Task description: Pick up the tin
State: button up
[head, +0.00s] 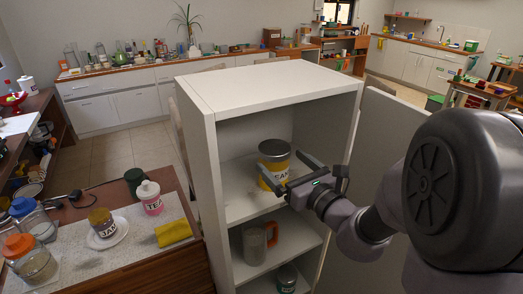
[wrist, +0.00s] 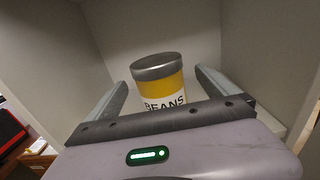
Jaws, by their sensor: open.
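The tin (head: 273,163) is a yellow cylinder with a grey metal lid and a white label. It stands upright on the upper shelf of the white cabinet (head: 262,87). In the wrist view the tin (wrist: 160,82) shows the word BEANS on its label. My gripper (head: 287,172) is open at the front of that shelf, with its fingers reaching toward the tin. In the wrist view my gripper (wrist: 158,90) has one finger on each side of the tin, with gaps at both sides. The lower part of the tin is hidden behind my gripper.
A clear mug with an orange handle (head: 258,242) stands on the shelf below, and a lidded jar (head: 287,278) stands lower still. The cabinet walls enclose the shelf closely. An open door (head: 381,138) is at the right. A counter (head: 135,244) with jars stands at the left.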

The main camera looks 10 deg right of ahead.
aim_at(268, 141)
jog(key=shift+x, duration=1.15)
jog(key=b+x, duration=0.1)
jog(key=x, duration=0.4)
jog(key=shift+a+f+b, duration=0.2)
jog(key=shift+b, duration=0.1)
jog(key=shift+r, duration=0.1)
jog(key=c, duration=1.8)
jog(key=shift+r, duration=0.25)
notch_tip(268, 141, up, 4)
jog(key=p, duration=0.2)
jog(key=shift+f+p, duration=0.25)
jog(key=shift+p, duration=0.05)
jog(key=s+d, duration=0.3)
jog(key=s, duration=0.1)
jog(key=s+d+p, duration=0.1)
jog(key=s+d, duration=0.2)
jog(key=s, duration=0.1)
jog(key=s+d+r+p, duration=0.1)
jog(key=s+d, duration=0.2)
jog(key=s, duration=0.1)
jog(key=shift+s+d, duration=0.4)
